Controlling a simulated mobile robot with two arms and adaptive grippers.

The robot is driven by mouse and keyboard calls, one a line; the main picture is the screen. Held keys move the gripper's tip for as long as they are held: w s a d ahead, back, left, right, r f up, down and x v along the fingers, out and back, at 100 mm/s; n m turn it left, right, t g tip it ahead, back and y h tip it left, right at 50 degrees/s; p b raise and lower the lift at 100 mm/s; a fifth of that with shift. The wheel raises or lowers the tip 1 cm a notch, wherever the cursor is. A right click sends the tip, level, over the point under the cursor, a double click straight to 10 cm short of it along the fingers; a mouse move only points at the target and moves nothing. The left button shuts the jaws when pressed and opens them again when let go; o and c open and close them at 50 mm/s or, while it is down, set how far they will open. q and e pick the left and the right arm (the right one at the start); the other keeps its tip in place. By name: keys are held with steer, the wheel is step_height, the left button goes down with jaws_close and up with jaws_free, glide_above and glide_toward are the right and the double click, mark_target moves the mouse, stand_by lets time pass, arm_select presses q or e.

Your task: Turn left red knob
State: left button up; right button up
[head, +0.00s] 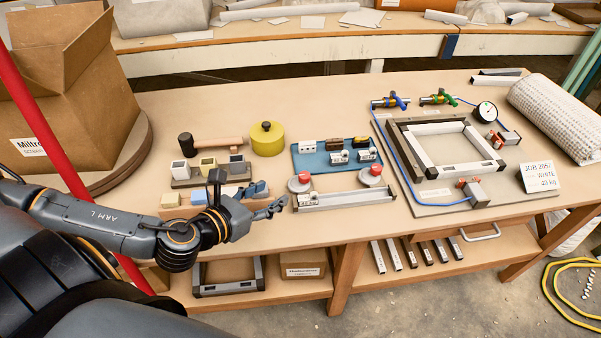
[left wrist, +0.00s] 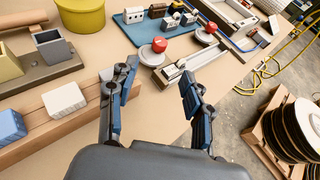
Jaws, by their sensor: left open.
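The left red knob (head: 304,178) sits on a round grey base near the front of the table, at the left end of a metal rail (head: 345,199). It also shows in the left wrist view (left wrist: 159,45), just beyond my fingers. A second red knob (head: 376,170) is to its right, also in the left wrist view (left wrist: 211,27). My left gripper (head: 277,204) is just left of the left knob and apart from it. In the left wrist view its two fingers (left wrist: 158,95) are spread and nothing is between them. My right gripper is not in view.
A wooden strip with coloured blocks (head: 213,194) lies beneath and left of my left gripper. A blue mat (head: 312,164) with small parts lies behind the knobs. A frame fixture (head: 440,150) is on the right.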

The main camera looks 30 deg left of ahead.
mark_target(303, 176)
arm_select(q)
steer(key=x, duration=1.3)
steer(key=shift+r+p, duration=0.15)
steer(key=shift+p, duration=0.2)
jaws_close()
